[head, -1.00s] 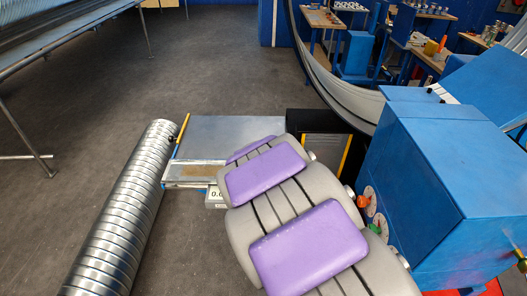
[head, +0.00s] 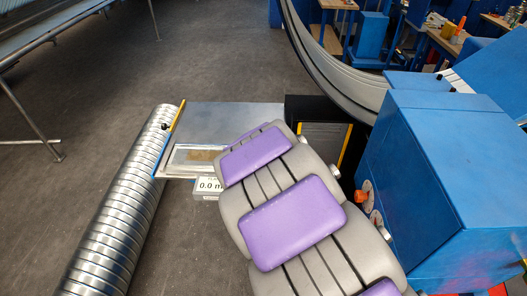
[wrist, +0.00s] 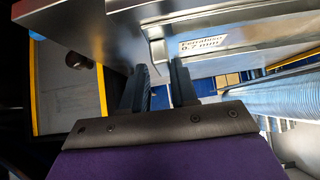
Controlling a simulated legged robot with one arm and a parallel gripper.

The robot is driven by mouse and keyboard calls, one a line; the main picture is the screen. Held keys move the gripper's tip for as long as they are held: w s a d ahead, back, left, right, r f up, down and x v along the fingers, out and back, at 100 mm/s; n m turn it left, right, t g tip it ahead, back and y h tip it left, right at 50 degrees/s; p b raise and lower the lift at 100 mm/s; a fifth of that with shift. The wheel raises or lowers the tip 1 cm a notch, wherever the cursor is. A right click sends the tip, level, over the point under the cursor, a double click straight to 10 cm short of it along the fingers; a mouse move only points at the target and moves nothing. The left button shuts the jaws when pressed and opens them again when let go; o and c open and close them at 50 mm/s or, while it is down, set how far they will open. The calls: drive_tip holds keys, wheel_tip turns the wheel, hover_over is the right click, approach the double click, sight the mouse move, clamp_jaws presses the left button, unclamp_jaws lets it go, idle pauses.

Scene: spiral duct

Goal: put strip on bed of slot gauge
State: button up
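The slot gauge is the flat grey unit in the head view, with a pale-framed bed (head: 180,169) and a display reading "0.0 m" (head: 209,185), its end hidden by my arm. A brownish flat patch (head: 203,155) shows inside the frame; I cannot tell whether it is the strip. A metal edge with a printed "0.7 mm" label (wrist: 203,44) lies just beyond the fingertips. My gripper is hidden behind my arm in the head view.
A ribbed spiral duct (head: 112,215) lies along the left of the gauge. A blue machine (head: 430,170) with knobs stands close on the right. A curved grey band (head: 320,75) rises behind. Open floor (head: 200,60) lies beyond the gauge.

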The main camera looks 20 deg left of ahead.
drive_tip(key=shift+o, duration=1.2)
drive_tip(key=shift+d, duration=0.1)
drive_tip(key=shift+a, duration=0.35)
drive_tip(key=p+v, duration=0.1)
drive_tip(key=v, duration=1.1)
drive_tip(key=shift+d, duration=0.15)
drive_tip(key=s+d+f+m+g+h, duration=0.1)
drive_tip(key=s+d+g, duration=0.1)
drive_tip(key=s+d, duration=0.35)
drive_tip(key=s+d+m+g+h, duration=0.1)
drive_tip(key=s+d, duration=0.2)
drive_tip(key=d, duration=0.6)
drive_tip(key=s+d+f+m+g+h, duration=0.15)
drive_tip(key=s+d, duration=0.25)
drive_tip(key=d, duration=0.4)
drive_tip(key=s+d+g, duration=0.2)
drive_tip(key=s+g, duration=0.1)
drive_tip(key=s, duration=0.6)
drive_tip(key=s+d+g+y, duration=0.1)
drive_tip(key=s+d+g, duration=0.2)
drive_tip(key=s, duration=0.6)
drive_tip(key=shift+d+n, duration=0.2)
drive_tip(key=shift+n, duration=0.25)
